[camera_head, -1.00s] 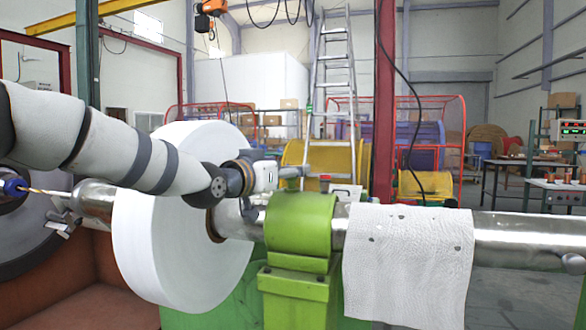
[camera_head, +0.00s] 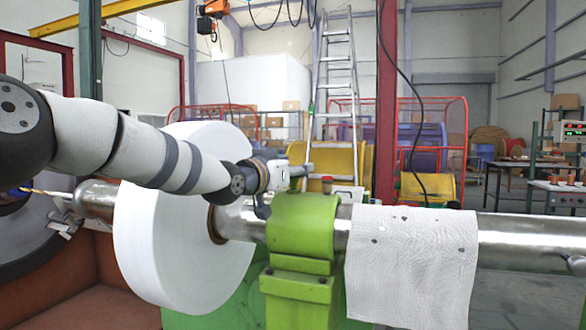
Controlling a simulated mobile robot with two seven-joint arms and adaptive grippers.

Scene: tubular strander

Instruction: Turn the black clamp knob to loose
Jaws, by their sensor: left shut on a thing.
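My left arm comes in from the left, over the large white roll. My left gripper (camera_head: 262,205) hangs above the steel shaft (camera_head: 236,222), in the gap between the white roll (camera_head: 150,250) and the green bearing block (camera_head: 303,228). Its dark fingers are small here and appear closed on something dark. The black clamp knob cannot be told apart from the dark fingers; it seems hidden in or behind them.
A white cloth (camera_head: 411,265) hangs over the shaft right of the block. A ladder (camera_head: 335,90), red post (camera_head: 386,100) and yellow drums (camera_head: 428,188) stand behind. A reddish trough (camera_head: 105,290) lies at lower left.

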